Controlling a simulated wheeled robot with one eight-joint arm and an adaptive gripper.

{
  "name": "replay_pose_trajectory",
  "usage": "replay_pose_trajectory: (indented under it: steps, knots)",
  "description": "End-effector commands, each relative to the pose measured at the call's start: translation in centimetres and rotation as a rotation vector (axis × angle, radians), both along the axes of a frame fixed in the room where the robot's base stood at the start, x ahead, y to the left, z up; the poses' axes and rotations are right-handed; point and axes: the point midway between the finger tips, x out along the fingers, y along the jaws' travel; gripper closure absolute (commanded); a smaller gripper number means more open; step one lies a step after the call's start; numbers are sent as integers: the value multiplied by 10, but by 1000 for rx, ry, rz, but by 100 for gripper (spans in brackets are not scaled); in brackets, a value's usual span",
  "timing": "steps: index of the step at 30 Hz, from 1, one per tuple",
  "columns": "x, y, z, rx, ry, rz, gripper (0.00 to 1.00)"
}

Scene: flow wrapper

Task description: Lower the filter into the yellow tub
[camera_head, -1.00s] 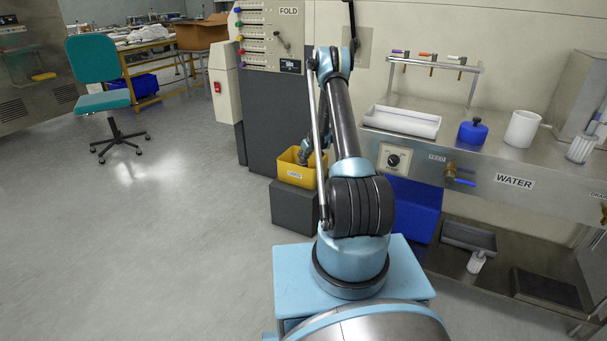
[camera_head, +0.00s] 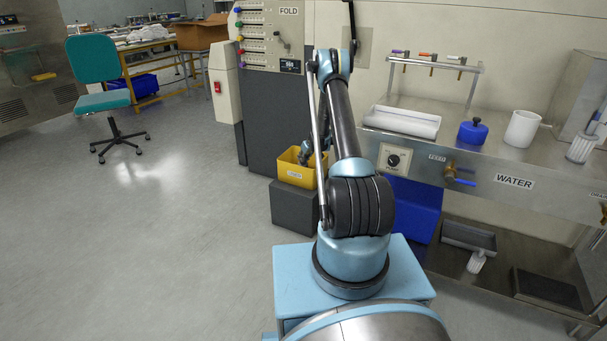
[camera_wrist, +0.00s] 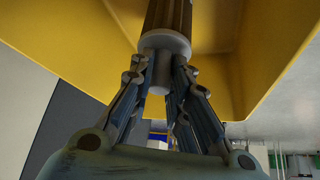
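The yellow tub (camera_head: 292,168) sits on a dark grey block, left of my arm in the head view. In the wrist view its yellow walls (camera_wrist: 92,60) fill the upper part of the picture. A filter (camera_wrist: 164,44) with a dark ribbed body and a grey end cap stands between the fingers of my gripper (camera_wrist: 160,78). The fingers are closed in on the cap's stem, and the filter body reaches into the tub. In the head view my gripper (camera_head: 305,156) is at the tub's opening, and the filter is hidden there.
The dark block (camera_head: 294,205) stands beside the grey FOLD cabinet (camera_head: 275,120). A teal chair (camera_head: 100,85) stands at the left, with open floor between.

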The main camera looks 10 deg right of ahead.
Motion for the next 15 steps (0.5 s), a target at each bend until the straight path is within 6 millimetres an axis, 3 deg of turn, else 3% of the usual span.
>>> replay_pose_trajectory:
  steps: [1, 3, 15]
  knots:
    - [0, 0, 0, 0, 0, 0, 70]
    - [0, 0, 0, 0, 0, 0, 60]
    - [-2, -1, 3, 0, 0, 0, 60]
